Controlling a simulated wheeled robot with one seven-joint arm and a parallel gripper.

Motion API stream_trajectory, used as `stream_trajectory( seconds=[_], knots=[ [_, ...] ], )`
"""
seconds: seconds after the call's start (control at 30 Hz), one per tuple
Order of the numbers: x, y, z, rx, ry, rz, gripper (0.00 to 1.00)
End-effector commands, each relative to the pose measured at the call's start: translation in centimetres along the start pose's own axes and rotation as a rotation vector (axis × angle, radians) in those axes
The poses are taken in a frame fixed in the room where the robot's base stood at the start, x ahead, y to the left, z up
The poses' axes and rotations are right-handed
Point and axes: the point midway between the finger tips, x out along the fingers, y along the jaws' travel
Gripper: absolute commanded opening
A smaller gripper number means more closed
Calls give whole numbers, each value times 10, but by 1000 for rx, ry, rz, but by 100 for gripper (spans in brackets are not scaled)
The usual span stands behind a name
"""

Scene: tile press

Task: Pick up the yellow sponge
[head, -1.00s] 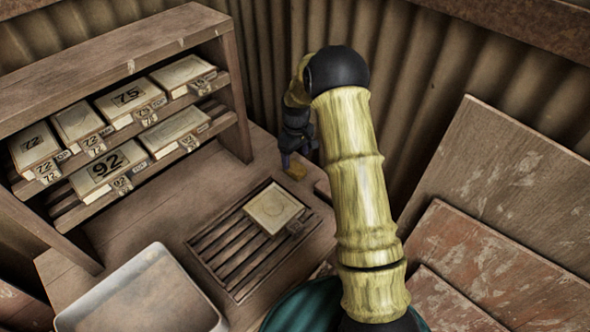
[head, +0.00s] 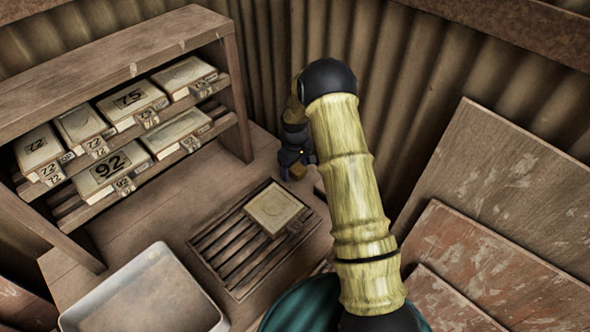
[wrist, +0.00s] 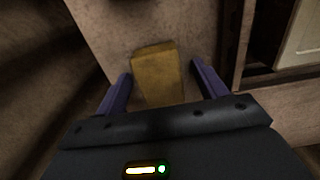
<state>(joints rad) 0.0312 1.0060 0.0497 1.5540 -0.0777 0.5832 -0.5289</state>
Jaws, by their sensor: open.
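The yellow sponge (wrist: 158,72) lies on the wooden bench, between the two open fingers of my gripper (wrist: 160,85) in the wrist view. There is a gap on each side of it, and its near end is hidden by the gripper body. In the head view only a small part of the sponge (head: 298,171) shows under my gripper (head: 297,165), at the back of the bench by the corrugated wall. My gripper points down at it. I cannot tell how far the fingertips are above the bench.
A slatted rack (head: 225,262) with a pale tile (head: 273,207) on it is in front of the sponge. A shelf (head: 238,95) of numbered tiles stands at the left. A pale tub (head: 150,258) is at the front left. Boards (head: 500,190) lean at the right.

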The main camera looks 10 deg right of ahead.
Motion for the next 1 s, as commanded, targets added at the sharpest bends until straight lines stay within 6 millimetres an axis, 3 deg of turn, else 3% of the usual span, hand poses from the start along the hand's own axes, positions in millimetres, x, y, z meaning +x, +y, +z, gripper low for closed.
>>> stream_trajectory(
  seconds=[0.03,0.2,0.3,0.67,1.0],
  knots=[
    [0,0,0,0,0,0,71],
    [0,0,0,0,0,0,38],
    [0,0,0,0,0,0,23],
    [-7,0,-1,0,2,1,23],
    [-65,1,-1,0,4,2,23]
  ],
)
